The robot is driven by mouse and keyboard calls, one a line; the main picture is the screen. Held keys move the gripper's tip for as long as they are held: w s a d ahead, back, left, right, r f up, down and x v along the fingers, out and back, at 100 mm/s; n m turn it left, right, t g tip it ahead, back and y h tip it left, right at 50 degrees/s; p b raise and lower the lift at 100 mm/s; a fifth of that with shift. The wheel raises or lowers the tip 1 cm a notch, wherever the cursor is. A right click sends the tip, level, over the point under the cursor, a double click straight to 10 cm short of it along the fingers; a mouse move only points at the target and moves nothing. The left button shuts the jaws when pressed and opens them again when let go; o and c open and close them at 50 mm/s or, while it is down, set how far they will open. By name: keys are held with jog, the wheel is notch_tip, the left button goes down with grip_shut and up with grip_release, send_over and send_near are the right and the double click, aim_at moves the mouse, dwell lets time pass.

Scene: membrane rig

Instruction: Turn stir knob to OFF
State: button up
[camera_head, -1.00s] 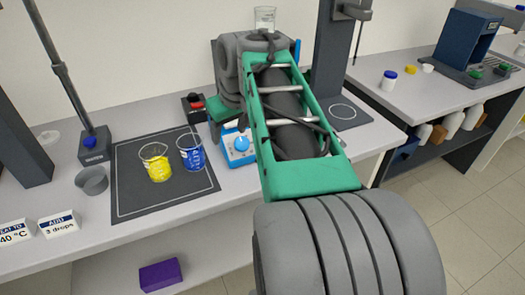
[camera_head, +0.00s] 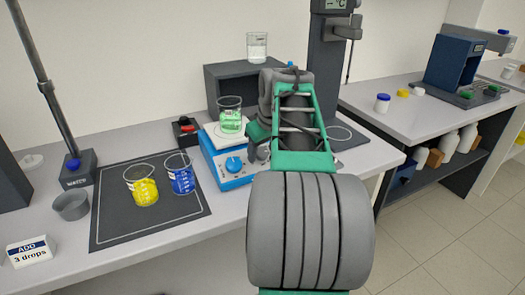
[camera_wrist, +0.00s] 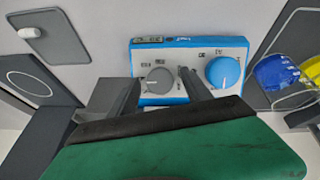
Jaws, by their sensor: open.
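A blue-and-white stirrer unit (camera_head: 212,158) stands on the bench. Its blue knob (camera_head: 233,164) faces front. In the wrist view the unit's panel shows a grey knob (camera_wrist: 159,81) at left and the blue knob (camera_wrist: 223,72) at right. The panel labels are too small to read, so I cannot tell which knob is marked stir. My gripper (camera_wrist: 158,86) is open, its two dark fingers on either side of the grey knob; contact cannot be told. In the head view the gripper (camera_head: 256,142) is at the unit's right front, partly hidden by my arm.
A beaker of green liquid (camera_head: 231,122) stands on the unit. Left are a box with a red button (camera_head: 185,128) and yellow (camera_head: 142,190) and blue (camera_head: 181,178) beakers on a dark mat (camera_head: 110,228). A dark stand (camera_head: 327,70) rises behind my arm.

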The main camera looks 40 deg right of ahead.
grip_shut()
dwell(0.4)
jog(key=shift+f+n+b, duration=0.15)
jog(key=shift+n+b, duration=0.25)
jog(key=shift+b, duration=0.25)
jog(key=n+b, duration=0.1)
jog(key=b, duration=0.1)
jog(key=n+b, duration=0.1)
jog(key=shift+a+f+n+h+b, duration=0.1)
jog(key=shift+f+n+h+b, duration=0.05)
jog(key=shift+n+h+b, duration=0.2)
jog(key=n+h+b, duration=0.1)
jog(key=n+b, duration=0.3)
jog(key=shift+t, duration=0.3)
jog(key=n+b, duration=0.1)
jog(key=n, duration=0.1)
jog(key=n+b, duration=0.2)
jog(key=n, duration=0.1)
jog(key=shift+n+t+h, duration=0.25)
jog(key=shift+t, duration=0.05)
jog(key=shift+s+a+r+n+t+b, duration=0.1)
jog(key=shift+n+t+b, duration=0.1)
jog(key=shift+n+b, duration=0.7)
jog(key=shift+r+n+t+b, duration=0.1)
jog(key=shift+n+t+b, duration=0.2)
jog(key=shift+n, duration=1)
